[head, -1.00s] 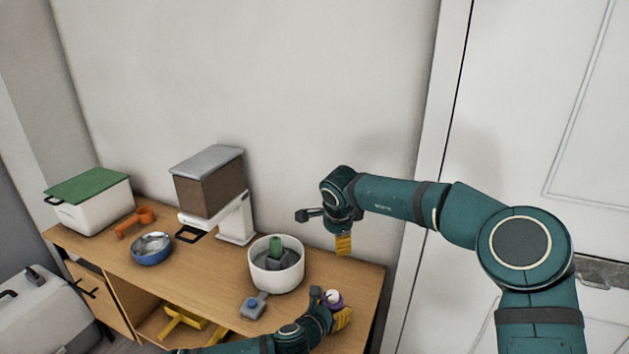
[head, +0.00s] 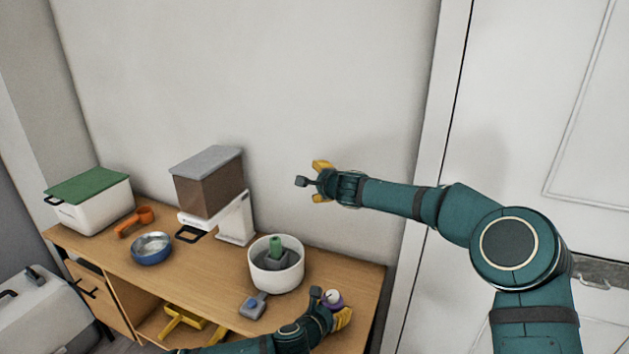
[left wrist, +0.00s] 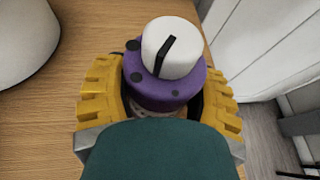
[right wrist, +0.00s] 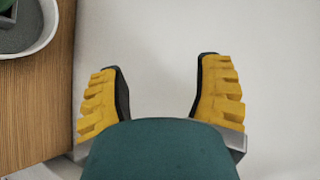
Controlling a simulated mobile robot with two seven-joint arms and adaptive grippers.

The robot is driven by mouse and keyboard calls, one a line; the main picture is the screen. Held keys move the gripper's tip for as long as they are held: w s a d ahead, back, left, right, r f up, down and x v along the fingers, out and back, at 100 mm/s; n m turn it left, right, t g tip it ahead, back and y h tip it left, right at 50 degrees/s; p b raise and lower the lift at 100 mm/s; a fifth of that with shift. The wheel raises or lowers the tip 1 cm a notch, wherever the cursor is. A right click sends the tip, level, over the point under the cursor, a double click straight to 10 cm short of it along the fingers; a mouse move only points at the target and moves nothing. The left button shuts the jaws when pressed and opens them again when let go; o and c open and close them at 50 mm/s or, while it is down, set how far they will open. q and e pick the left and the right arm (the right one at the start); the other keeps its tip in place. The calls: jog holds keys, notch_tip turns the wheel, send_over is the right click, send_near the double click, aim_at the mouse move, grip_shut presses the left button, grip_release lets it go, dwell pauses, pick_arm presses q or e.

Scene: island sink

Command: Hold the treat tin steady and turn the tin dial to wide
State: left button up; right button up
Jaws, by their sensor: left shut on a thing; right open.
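The treat tin (left wrist: 160,92) is a purple round tin with dark dots, upright near the front right of the counter. It also shows in the head view (head: 337,304). Its white dial (left wrist: 168,48) is on top, with a black pointer bar lying slantwise; no markings can be read. My left gripper (head: 335,314) is shut on the tin, with yellow fingers on both sides of its body below the dial. My right gripper (head: 317,180) is open and empty, raised above the counter's right end near the wall and well away from the tin.
A white round bowl (head: 262,278) with a green piece inside stands left of the tin. A small grey item with a blue button (head: 253,306) lies near the front edge. A dispenser (head: 208,188), blue bowl (head: 152,249), orange scoop (head: 135,222) and green-lidded box (head: 90,205) stand farther left.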

jog(key=shift+s+a+r+n+y, duration=0.15)
jog(key=shift+a+r+n+y, duration=0.25)
jog(key=shift+a+y, duration=0.3)
